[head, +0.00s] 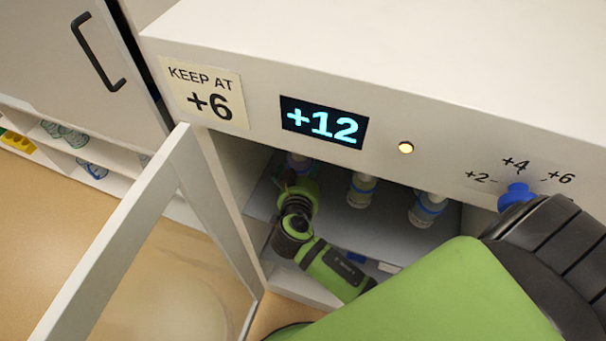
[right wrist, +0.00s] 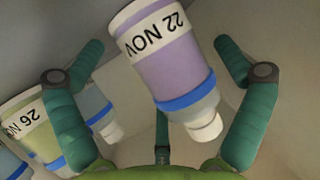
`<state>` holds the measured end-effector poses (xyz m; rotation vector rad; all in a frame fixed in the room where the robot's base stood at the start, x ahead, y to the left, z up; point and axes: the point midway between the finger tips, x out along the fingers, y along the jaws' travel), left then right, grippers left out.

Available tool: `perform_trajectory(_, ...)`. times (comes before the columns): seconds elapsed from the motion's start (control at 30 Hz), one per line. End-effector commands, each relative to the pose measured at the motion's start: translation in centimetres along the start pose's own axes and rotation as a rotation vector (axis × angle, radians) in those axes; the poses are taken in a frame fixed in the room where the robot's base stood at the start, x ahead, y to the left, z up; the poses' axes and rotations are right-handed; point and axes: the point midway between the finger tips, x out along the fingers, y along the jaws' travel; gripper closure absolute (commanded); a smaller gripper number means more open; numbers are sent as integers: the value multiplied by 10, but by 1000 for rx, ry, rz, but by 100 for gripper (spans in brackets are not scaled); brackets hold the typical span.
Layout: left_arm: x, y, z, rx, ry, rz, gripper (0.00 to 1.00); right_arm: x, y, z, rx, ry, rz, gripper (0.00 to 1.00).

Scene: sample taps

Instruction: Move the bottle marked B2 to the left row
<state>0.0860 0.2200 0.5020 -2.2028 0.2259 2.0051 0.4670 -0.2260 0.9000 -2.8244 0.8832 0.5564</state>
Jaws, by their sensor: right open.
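My right gripper (head: 292,184) reaches into the open white cabinet at its left side; its fingertips are hard to make out in the head view. In the right wrist view it (right wrist: 158,50) is open, with its teal fingers spread either side of a purple-labelled bottle (right wrist: 172,60) marked "22 NOV". That bottle has a blue band and white cap and shows tilted, cap downward in the picture. A green-labelled bottle (right wrist: 38,125) reads "26 NOV", left of the fingers. No mark B2 is legible on any bottle. My left gripper is not in view.
More bottles stand on the shelf, one in the middle (head: 361,190) and one at right (head: 427,208). The glass door (head: 160,225) stands open at left. A display (head: 323,122) reads +12; a sign (head: 206,93) says "KEEP AT +6". A blue knob (head: 517,196) is at right.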

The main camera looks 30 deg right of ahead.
Motion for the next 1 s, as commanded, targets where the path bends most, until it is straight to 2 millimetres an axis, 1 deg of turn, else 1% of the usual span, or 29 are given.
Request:
perform_trajectory(0.07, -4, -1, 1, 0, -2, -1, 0, -3, 0, -3, 0, 0, -1, 0)
perform_trajectory(0.17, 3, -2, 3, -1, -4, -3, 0, -17, -1, 1, 2, -4, -3, 0)
perform_trajectory(0.4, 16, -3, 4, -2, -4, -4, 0, -69, 0, 2, 5, -4, -2, 0)
perform_trajectory(0.5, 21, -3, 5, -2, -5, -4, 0, -89, 0, 1, 4, -4, 0, 0)
perform_trajectory(0.6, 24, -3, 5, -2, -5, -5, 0, -104, -1, 0, 2, -2, -2, 0)
perform_trajectory(0.7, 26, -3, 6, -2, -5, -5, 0, -114, 0, 0, 2, -1, -1, 0)
perform_trajectory(0.8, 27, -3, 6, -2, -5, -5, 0, -120, 0, -2, 1, 1, 1, 0)
perform_trajectory(1.0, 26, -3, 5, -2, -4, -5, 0, -121, 0, -2, 1, 1, 1, 0)
